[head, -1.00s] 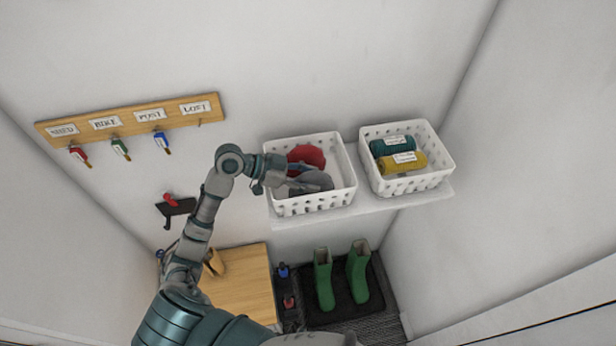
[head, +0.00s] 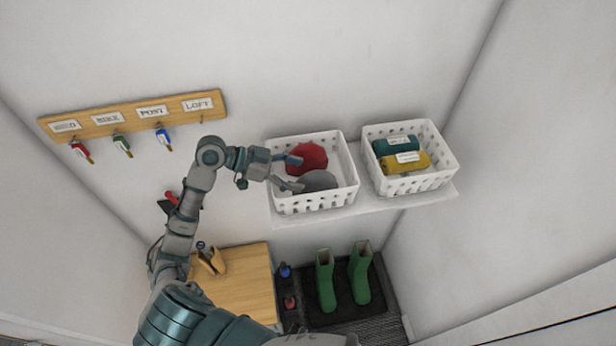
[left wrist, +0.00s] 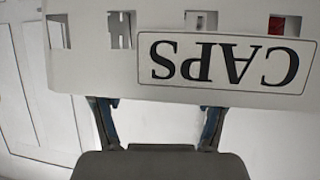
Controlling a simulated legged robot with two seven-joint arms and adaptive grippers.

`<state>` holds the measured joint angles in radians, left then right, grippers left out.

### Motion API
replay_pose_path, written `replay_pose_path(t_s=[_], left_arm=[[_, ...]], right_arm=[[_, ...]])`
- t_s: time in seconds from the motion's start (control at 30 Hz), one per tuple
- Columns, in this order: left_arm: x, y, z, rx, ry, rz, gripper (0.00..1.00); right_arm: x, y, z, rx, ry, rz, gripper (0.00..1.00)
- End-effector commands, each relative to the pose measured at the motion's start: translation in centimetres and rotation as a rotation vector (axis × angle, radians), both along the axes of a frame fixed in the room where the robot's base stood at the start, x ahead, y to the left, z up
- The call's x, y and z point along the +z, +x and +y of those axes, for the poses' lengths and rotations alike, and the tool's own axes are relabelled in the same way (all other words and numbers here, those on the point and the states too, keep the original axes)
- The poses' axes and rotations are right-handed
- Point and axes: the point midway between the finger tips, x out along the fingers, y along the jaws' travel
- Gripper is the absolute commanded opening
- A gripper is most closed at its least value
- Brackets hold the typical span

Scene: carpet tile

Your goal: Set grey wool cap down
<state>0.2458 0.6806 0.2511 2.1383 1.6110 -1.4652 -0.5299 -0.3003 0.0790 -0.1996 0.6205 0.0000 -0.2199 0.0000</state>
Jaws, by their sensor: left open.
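The grey wool cap (head: 319,181) lies in the left white basket (head: 313,204), in front of a red cap (head: 308,157) in the same basket. My left gripper (head: 292,173) is open at the left rim of this basket, its fingers apart and the cap not between them. In the left wrist view the open fingers of my gripper (left wrist: 158,122) show below the basket wall, which bears an upside-down CAPS label (left wrist: 218,62). The cap itself cannot be made out there. My right gripper is not in view.
A second white basket (head: 412,184) with teal and yellow rolled items stands to the right on the same shelf (head: 380,211). A key rack (head: 135,113) is on the wall at left. Below are a wooden bench top (head: 245,290) and green boots (head: 325,280).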

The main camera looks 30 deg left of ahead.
Motion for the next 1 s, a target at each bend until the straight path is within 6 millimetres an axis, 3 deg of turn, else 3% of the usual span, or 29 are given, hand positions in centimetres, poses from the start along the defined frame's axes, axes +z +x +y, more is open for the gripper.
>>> replay_pose_path(t_s=[0.2,0.4,1.0], left_arm=[[1.8,-2.0,3.8,0.001,0.003,-0.001,0.73],[2.9,-2.9,5.6,0.0,0.0,0.001,0.73],[3.2,-3.1,5.7,-0.001,0.0,0.0,0.73]], right_arm=[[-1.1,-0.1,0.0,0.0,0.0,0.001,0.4],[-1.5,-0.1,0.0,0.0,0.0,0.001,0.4],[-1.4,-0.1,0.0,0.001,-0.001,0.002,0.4]])
